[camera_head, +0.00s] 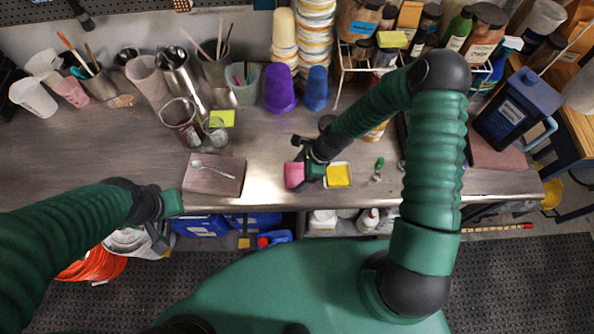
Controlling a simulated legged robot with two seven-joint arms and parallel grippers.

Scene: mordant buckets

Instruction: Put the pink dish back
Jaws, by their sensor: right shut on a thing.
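The pink dish (294,176) is a small pink piece near the front of the metal bench. My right gripper (304,171) comes down from above, just right of it, and is shut on it; the jaws hide part of the dish. I cannot tell whether the dish touches the bench. A yellow dish (339,176) sits in a pale square tray (351,165), just right of my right gripper. My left gripper (165,226) is at the bench's front edge, away from the dish; its jaw opening is not clear.
A brownish board (225,184) with a white spoon (211,171) lies left of the dish. A small green-topped bottle (378,168) stands to the right. Cups and a jar (181,122) stand behind, with a purple cup stack (280,90). The bench between board and dish is clear.

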